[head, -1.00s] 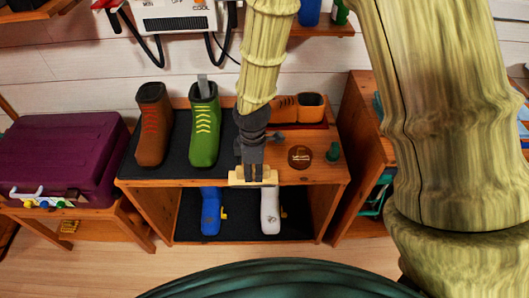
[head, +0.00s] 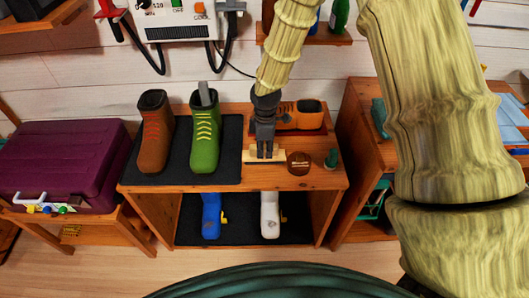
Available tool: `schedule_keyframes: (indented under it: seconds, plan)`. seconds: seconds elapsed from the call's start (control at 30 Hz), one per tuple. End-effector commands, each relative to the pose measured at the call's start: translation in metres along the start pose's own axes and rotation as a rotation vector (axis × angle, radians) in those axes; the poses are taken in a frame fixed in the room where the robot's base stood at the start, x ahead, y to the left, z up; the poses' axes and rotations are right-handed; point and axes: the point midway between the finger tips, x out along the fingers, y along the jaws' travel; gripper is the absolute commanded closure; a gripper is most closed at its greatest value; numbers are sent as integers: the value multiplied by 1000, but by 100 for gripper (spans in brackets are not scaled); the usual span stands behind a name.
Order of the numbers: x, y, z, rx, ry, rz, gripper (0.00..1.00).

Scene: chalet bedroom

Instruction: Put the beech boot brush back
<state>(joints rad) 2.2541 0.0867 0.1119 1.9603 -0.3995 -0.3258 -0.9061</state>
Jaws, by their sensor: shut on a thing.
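The beech boot brush (head: 251,157) is a pale wooden block at the front of the bench top. My gripper (head: 265,155) points down with its fingers shut on it. The brush is just right of the dark mat's edge and left of a round brown tin (head: 299,162). I cannot tell whether the brush touches the wood or is slightly above it. Its underside is hidden.
A brown boot (head: 154,135) and a green boot (head: 205,140) stand on the dark mat (head: 180,167) at left. A small green item (head: 331,160) stands right of the tin. Blue (head: 211,214) and white (head: 269,214) boots are below.

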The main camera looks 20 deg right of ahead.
Motion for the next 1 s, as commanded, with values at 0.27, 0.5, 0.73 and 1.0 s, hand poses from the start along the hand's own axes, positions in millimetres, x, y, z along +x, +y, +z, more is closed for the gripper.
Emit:
schedule_keyframes:
  seconds: [0.27, 0.5, 0.73, 1.0]
  plan:
    - [25, 0, 0, 0, -1, -1, 100]
    - [26, 0, 0, 0, 0, 0, 100]
    - [28, 0, 0, 0, 0, 0, 59]
    - [28, 0, 0, 0, 0, 0, 54]
